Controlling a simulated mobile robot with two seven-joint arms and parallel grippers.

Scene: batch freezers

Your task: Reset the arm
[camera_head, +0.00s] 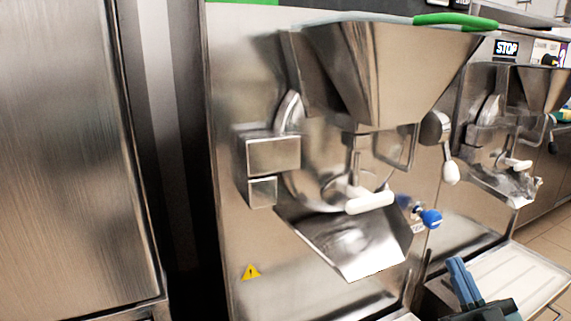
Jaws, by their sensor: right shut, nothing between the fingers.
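My right gripper (458,268) shows at the bottom right of the head view. Its blue-grey fingers point up and are shut, with nothing held. It appears in front of a pale tray (520,272), and I cannot tell its exact distance from it. The rest of my right arm is cut off by the lower edge of the view. My left gripper is not in view.
A steel batch freezer (235,150) with a hopper (410,75), white handle (369,202), blue knob (431,218) and outlet chute (350,245) fills the middle. A second freezer (485,210) stands to the right. A steel cabinet (65,150) stands at left.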

